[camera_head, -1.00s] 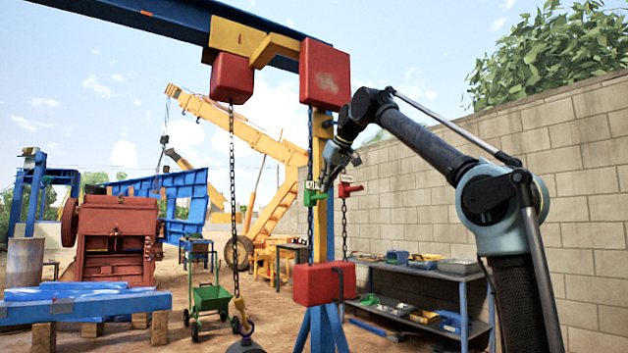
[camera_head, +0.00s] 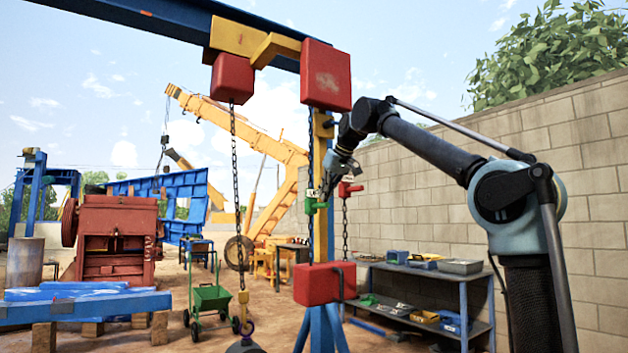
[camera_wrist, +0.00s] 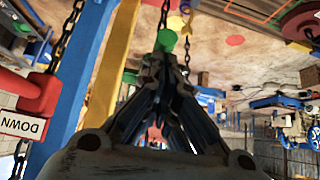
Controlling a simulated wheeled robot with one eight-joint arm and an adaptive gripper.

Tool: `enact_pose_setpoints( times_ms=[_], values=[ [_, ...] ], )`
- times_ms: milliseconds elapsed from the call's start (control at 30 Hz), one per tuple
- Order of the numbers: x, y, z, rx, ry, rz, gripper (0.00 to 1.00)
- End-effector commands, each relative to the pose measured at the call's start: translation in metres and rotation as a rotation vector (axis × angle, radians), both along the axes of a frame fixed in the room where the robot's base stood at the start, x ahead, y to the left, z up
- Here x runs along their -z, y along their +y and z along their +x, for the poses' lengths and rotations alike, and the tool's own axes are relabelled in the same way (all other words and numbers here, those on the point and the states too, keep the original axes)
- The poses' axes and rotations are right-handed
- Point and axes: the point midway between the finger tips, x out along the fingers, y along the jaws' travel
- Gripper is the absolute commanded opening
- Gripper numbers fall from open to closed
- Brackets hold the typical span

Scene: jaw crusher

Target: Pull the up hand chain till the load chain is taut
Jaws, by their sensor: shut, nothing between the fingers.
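The green handle (camera_head: 314,205) of the up hand chain hangs beside the yellow and blue post. My gripper (camera_head: 326,190) is shut just above and right of it, its fingers (camera_wrist: 165,65) empty. In the wrist view the green handle (camera_wrist: 166,40) shows at the fingertips; whether they touch cannot be told. The red handle (camera_head: 349,190) is to the right; the wrist view shows its DOWN sign (camera_wrist: 22,124). The load chain (camera_head: 234,150) hangs nearly straight from the red hoist block (camera_head: 233,78) to a yellow hook (camera_head: 243,310) above a dark load (camera_head: 245,346), partly cut off.
A red box (camera_head: 324,284) sits low on the post. A shelf (camera_head: 462,277) with tools and bins stands by the block wall (camera_head: 590,215). A green cart (camera_head: 211,298) and a red crusher (camera_head: 115,240) are at left. Open dirt lies between them.

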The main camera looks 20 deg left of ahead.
Motion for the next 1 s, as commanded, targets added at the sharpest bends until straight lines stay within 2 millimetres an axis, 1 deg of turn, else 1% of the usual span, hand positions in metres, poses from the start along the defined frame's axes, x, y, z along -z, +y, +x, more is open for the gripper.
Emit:
enact_pose_setpoints(
  times_ms=[167,600,900,1000],
  values=[
    [-0.001,-0.006,-0.005,0.0,0.001,0.001,0.0],
    [-0.005,-0.036,-0.031,0.0,0.0,0.0,0.0],
    [-0.005,-0.038,-0.032,0.0,0.0,0.0,0.0],
    [-0.008,-0.04,-0.034,0.0,0.0,0.0,0.0]
  ],
)
